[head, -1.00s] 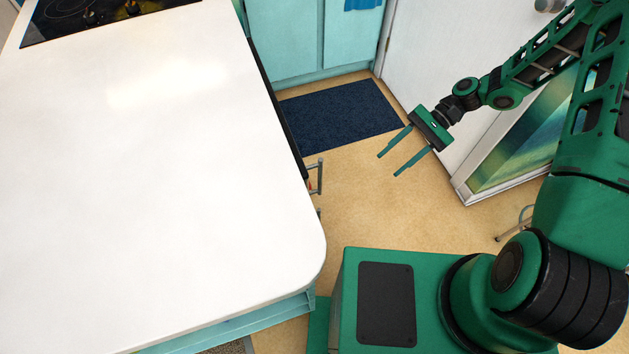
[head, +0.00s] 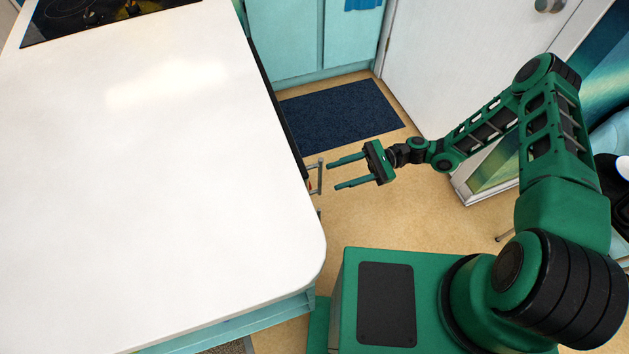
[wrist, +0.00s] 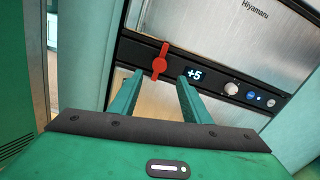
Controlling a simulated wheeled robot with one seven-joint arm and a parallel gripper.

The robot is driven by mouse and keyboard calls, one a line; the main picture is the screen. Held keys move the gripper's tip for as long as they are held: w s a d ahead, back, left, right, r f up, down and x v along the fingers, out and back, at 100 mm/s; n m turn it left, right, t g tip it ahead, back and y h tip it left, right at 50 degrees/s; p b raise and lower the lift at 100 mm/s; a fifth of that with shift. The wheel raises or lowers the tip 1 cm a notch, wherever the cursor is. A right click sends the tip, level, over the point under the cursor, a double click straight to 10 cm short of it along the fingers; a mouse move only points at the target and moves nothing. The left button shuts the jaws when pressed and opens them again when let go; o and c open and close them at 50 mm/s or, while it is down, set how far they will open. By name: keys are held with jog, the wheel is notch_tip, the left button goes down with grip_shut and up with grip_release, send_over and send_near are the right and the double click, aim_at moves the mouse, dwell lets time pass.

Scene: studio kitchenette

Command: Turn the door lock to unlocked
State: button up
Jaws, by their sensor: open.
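A red lever (wrist: 160,61), which looks like the door lock, sits on the black control strip (wrist: 215,73) of a metal-fronted appliance in the wrist view. It stands roughly across the strip. My gripper (head: 334,175) is open and empty beside the counter in the head view, its fingers pointing left at the appliance front under the worktop. In the wrist view my gripper (wrist: 159,77) has its fingers on either side of the lever's lower end. I cannot tell whether they touch it or how deep they reach. The lock's markings are not readable.
Bar handles (head: 316,176) stick out from the counter side. The white worktop (head: 160,190) overhangs the front. A dark blue mat (head: 340,115) lies on the floor beyond.

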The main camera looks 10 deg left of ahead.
jog(key=x, duration=0.8)
jog(key=shift+a, duration=0.2)
jog(key=shift+s, duration=0.1)
jog(key=c, duration=1)
